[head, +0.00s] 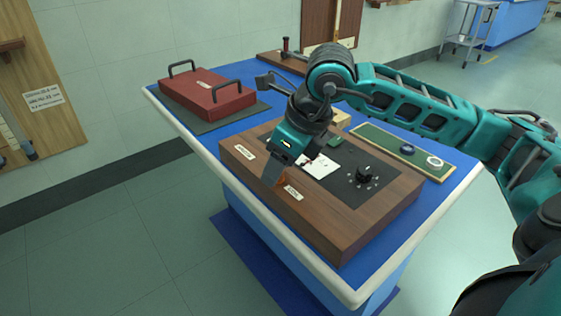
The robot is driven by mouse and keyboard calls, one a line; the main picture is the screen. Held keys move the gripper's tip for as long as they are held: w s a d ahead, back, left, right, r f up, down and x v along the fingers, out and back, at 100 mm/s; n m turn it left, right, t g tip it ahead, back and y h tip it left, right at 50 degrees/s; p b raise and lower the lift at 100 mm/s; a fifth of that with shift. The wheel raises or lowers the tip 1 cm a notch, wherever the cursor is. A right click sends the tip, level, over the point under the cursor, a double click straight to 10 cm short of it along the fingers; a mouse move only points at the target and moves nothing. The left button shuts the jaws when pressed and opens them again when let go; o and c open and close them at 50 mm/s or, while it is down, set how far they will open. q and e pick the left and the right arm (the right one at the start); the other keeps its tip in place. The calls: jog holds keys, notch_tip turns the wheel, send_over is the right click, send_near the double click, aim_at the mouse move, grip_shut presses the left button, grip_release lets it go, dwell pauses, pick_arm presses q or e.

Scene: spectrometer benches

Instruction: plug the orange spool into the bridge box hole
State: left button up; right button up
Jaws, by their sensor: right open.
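The bridge box (345,240) is a brown wooden box on the blue bench, with a dark top panel, a black knob, a white card and small labels. My right gripper (276,178) is over the left part of its top, pointing down, with its jaws open. A small orange piece, seemingly the orange spool (283,183), shows right beside the gripper's finger at the box top, mostly hidden. I cannot tell whether it sits in a hole, as the gripper covers that spot. My left gripper is not in view.
A red case (205,98) with two black handles lies on a dark mat at the back left. A green tray (375,138) with a blue ring (407,149) and a white ring (435,161) lies right of the box. The bench's front edge (240,205) runs close to the box.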

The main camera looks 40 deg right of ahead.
jog(key=o, duration=0.4)
jog(key=shift+r, duration=0.1)
jog(key=p+v, duration=0.2)
jog(key=v, duration=1)
jog(key=shift+s+r, duration=0.15)
jog(key=shift+r, duration=0.2)
jog(key=shift+d, duration=0.1)
